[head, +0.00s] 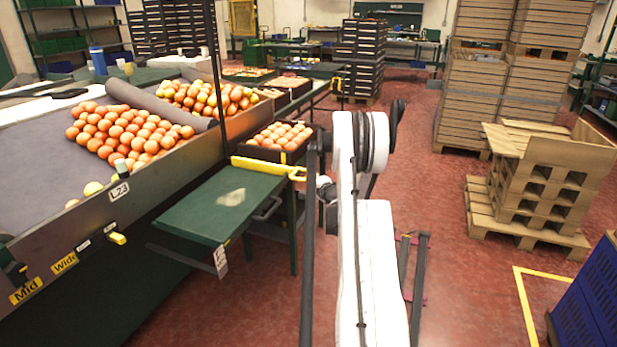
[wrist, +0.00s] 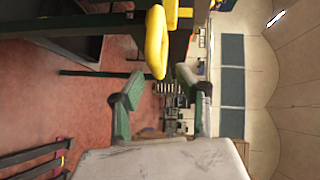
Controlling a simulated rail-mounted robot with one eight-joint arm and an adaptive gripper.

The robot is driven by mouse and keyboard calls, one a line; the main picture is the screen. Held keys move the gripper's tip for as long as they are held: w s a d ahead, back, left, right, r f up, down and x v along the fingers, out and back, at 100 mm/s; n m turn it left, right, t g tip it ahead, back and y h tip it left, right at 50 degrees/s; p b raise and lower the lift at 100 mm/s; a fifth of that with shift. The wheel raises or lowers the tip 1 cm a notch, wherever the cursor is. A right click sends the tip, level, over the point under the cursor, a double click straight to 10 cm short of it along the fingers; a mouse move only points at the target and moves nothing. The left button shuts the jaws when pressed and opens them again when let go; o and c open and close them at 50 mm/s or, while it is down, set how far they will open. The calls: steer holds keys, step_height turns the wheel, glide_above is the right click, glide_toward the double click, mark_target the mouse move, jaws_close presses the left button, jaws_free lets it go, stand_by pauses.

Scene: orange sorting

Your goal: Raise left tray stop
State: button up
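A yellow tray stop (head: 258,168) lies across the far end of the green tray shelf (head: 222,205), with a looped handle at its right end. A crate of oranges (head: 280,136) stands just behind it. In the wrist view, which is turned sideways, the yellow loop handle (wrist: 157,45) shows large ahead of my gripper (wrist: 155,88). The two green-padded fingers are apart with nothing between them. The loop's end lies in line with the gap at the fingertips; I cannot tell its depth. In the head view my white arm hides most of the gripper, close right of the handle.
Oranges (head: 130,130) lie on the sloped sorting table (head: 40,165) at left. Another yellow handle (head: 337,84) shows farther along the line.

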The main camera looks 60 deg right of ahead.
steer(key=v, duration=0.8)
stand_by(0.4)
steer(key=w+a+r+n+y+p, duration=0.2)
steer(key=w+a+r+n+y, duration=0.3)
steer(key=a+r, duration=0.65)
steer(key=w+a+r+n+y+p, duration=0.1)
steer(key=w+a+r+n, duration=0.2)
steer(key=w+a+r, duration=0.85)
steer(key=s+a+r+n+g+y+p, duration=0.1)
steer(key=s+a+r+n, duration=0.2)
steer(key=a, duration=0.9)
steer(key=s+a+r+n+g+y+p, duration=0.1)
steer(key=s+a+n+g+p, duration=0.15)
steer(key=s+a, duration=0.65)
steer(key=s+a+r+n+y, duration=0.1)
steer(key=s+a+n, duration=0.1)
steer(key=a, duration=0.5)
steer(key=s+a+r+n, duration=0.1)
steer(key=s+a+r, duration=0.1)
steer(key=a, duration=0.4)
steer(key=s+a+n+g+p, duration=0.1)
steer(key=s+a+n+p, duration=0.1)
steer(key=s+a, duration=0.3)
steer(key=s+a+n+g+p, duration=0.1)
steer(key=s+a+n, duration=0.3)
steer(key=s, duration=0.9)
steer(key=shift+a+f+g+p, duration=0.4)
steer(key=shift+a+g, duration=0.35)
steer(key=shift+a, duration=0.2)
